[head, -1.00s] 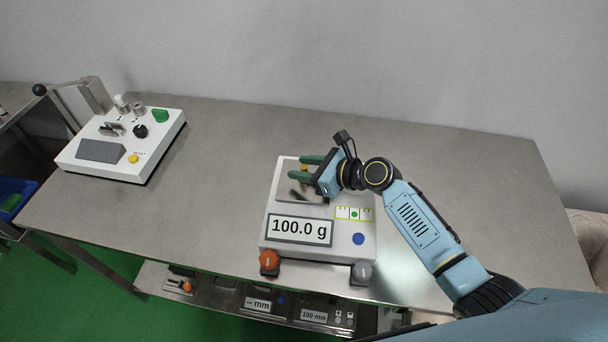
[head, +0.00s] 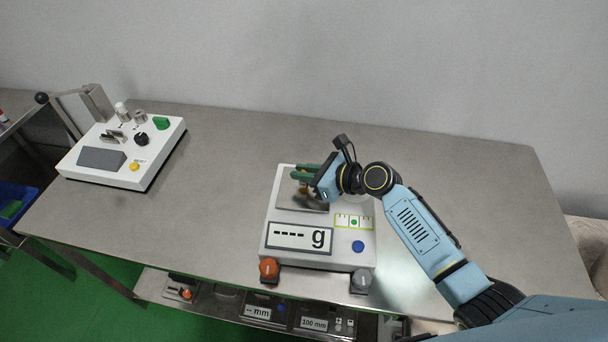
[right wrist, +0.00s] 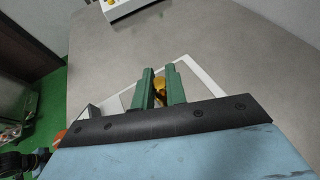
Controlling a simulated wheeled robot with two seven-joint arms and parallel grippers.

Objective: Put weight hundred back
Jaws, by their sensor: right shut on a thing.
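The brass-coloured weight (right wrist: 159,84) shows between the green fingers of my right gripper (right wrist: 160,88) in the right wrist view. In the head view my right gripper (head: 303,177) is shut on it over the plate of the white scale (head: 267,240). The fingers partly hide the weight there, and I cannot tell its exact height above the plate. The scale's display (head: 300,236) reads "---- g". My left gripper is not in view.
A white device (head: 75,174) with knobs and buttons stands at the table's left. A lower shelf (head: 225,301) holds gauges. The steel table (head: 460,180) is clear at right.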

